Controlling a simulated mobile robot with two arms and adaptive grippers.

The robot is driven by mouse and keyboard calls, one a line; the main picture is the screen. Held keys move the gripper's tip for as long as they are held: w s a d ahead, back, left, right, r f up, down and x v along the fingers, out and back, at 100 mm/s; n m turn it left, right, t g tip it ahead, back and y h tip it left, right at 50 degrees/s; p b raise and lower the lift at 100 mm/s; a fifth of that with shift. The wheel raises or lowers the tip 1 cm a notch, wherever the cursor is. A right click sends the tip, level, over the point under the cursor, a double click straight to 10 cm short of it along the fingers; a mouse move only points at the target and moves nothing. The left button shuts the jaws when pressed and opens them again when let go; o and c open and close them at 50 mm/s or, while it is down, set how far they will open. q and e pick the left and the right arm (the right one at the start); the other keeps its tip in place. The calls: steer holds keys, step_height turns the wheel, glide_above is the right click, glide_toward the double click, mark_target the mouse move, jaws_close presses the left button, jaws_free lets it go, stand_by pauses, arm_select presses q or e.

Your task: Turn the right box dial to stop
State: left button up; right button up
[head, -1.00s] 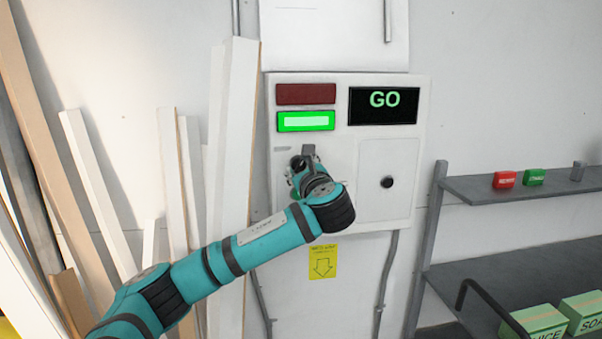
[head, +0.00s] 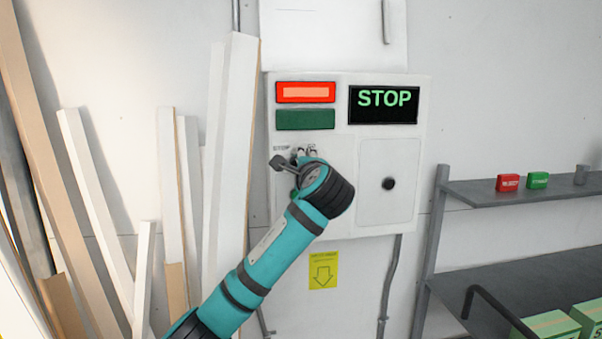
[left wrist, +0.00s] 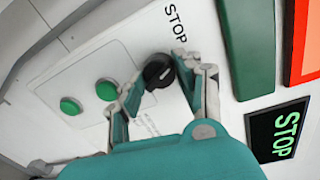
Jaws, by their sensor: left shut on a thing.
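The wall box (head: 340,137) stands upright in the middle of the head view. Its display (head: 384,104) reads STOP, the red lamp (head: 306,92) is lit and the green lamp (head: 306,119) is dark. The black dial (left wrist: 158,72) shows in the left wrist view, near the printed STOP label (left wrist: 175,24). My left gripper (head: 298,160) is at the box below the lamps, its fingers on both sides of the dial and shut on it. In the head view my gripper hides the dial. My right gripper is out of view.
Two green buttons (left wrist: 88,98) sit beside the dial. Planks (head: 232,150) lean on the wall left of the box. A grey shelf (head: 500,193) at the right holds a red block (head: 507,182) and a green block (head: 537,180). A yellow arrow label (head: 323,270) hangs below the box.

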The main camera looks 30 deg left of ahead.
arm_select(q)
steer(key=shift+f+n+b, duration=0.1)
steer(key=shift+n+b, duration=0.4)
steer(key=shift+n, duration=1)
steer(key=o, duration=1.2)
steer(key=shift+c, duration=0.2)
steer(key=v, duration=1.2)
steer(key=shift+a, duration=0.15)
steer(key=shift+s, duration=0.1)
